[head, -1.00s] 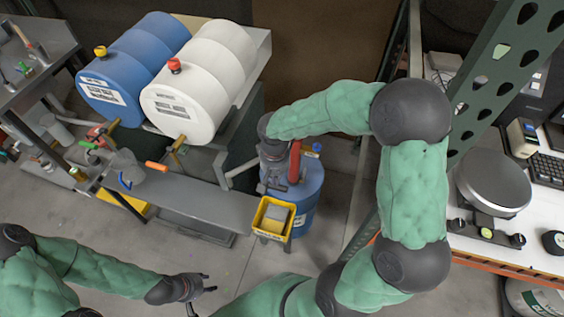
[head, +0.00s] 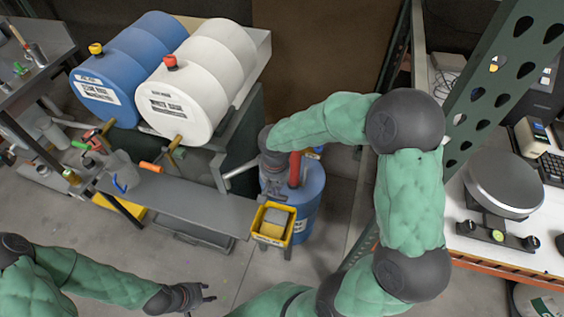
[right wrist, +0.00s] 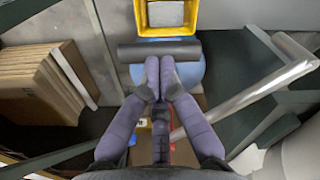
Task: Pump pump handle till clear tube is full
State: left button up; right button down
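A blue drum (head: 312,200) stands on the floor at centre in the head view, with a red upright pump part (head: 294,168) on top. My right gripper (head: 277,172) is over the drum, its fingers mostly hidden. In the right wrist view its purple fingers (right wrist: 158,66) come together, tips against a dark horizontal bar (right wrist: 160,48), which looks like the pump handle. They do not appear wrapped around it. A pale glossy tube (right wrist: 245,103) slants beside the fingers; it also shows in the head view (head: 238,172). Its fill cannot be seen. My left gripper (head: 208,292) is open and empty.
A yellow bin (head: 258,222) sits in front of the drum. Blue (head: 130,60) and white (head: 205,75) barrels lie on a rack behind a grey bench (head: 195,207). A green shelf post (head: 500,70) and a white table (head: 500,240) stand right.

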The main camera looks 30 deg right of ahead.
jog(key=shift+s+f+b, duration=0.1)
jog(key=shift+f+b, duration=0.55)
jog(key=shift+f, duration=0.4)
notch_tip(320, 180, up, 15)
jog(key=p, duration=1.1)
